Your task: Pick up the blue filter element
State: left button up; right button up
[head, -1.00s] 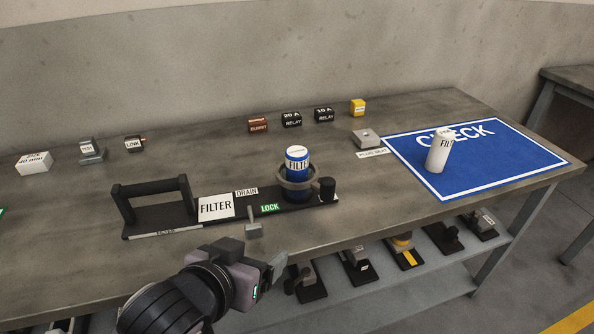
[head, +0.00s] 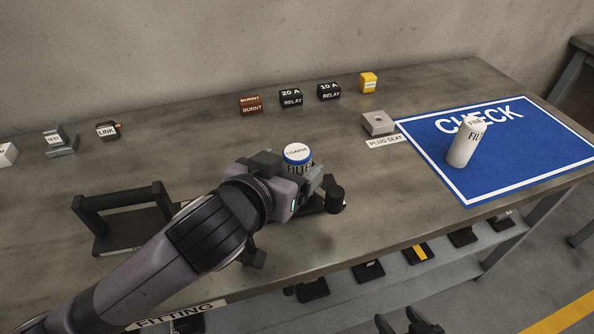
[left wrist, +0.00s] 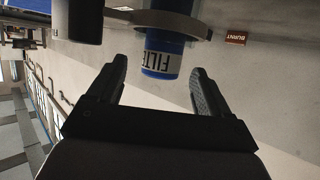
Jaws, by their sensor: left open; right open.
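The blue filter element (head: 297,155) stands upright in the filter holder on the bench, its white top marked COARSE. In the left wrist view the blue filter element (left wrist: 163,55) shows between the fingertips with the holder's grey ring (left wrist: 195,22) around it. My left gripper (head: 300,176) is open at the filter, fingers to either side; I cannot tell whether they touch it. My right gripper (head: 410,326) shows partly at the bottom edge, open and empty, away from the filter.
A white filter (head: 463,146) stands on the blue CHECK mat (head: 530,147) at right. A grey plug seat (head: 378,123), a yellow block (head: 368,82), relays (head: 291,97) and a burnt block (head: 250,105) stand behind.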

pick_arm(q)
jog(key=shift+x, duration=2.15)
jog(key=shift+w+r, duration=0.1)
jog(key=shift+r, duration=0.1)
jog(key=c, duration=1.1)
jog(key=shift+o, duration=0.2)
jog(key=shift+r, duration=0.1)
